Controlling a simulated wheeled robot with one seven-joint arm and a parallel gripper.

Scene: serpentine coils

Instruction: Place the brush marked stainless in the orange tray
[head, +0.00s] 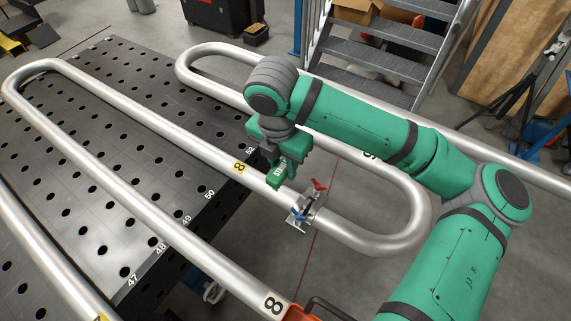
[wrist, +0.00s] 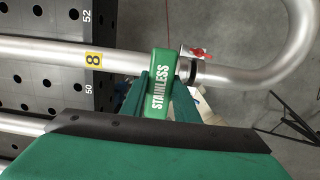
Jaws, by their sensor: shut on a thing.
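The green brush marked STAINLESS (wrist: 160,85) is between the two green fingers of my gripper (wrist: 160,100) in the wrist view. My gripper is shut on it, and the white lettering faces the wrist camera. In the head view the brush (head: 277,174) hangs under my gripper (head: 284,163), over a steel pipe, close to a yellow tag. Its bristles cannot be made out. The orange tray (head: 297,314) shows only in part at the bottom edge of the head view, beside a pipe marked 8, and most of it is cut off.
Long bent steel pipes (head: 140,120) run across a black perforated table (head: 130,245). A clamp with red and blue handles (head: 304,207) sits on the pipe just right of the brush. Metal stairs (head: 385,65) stand at the back.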

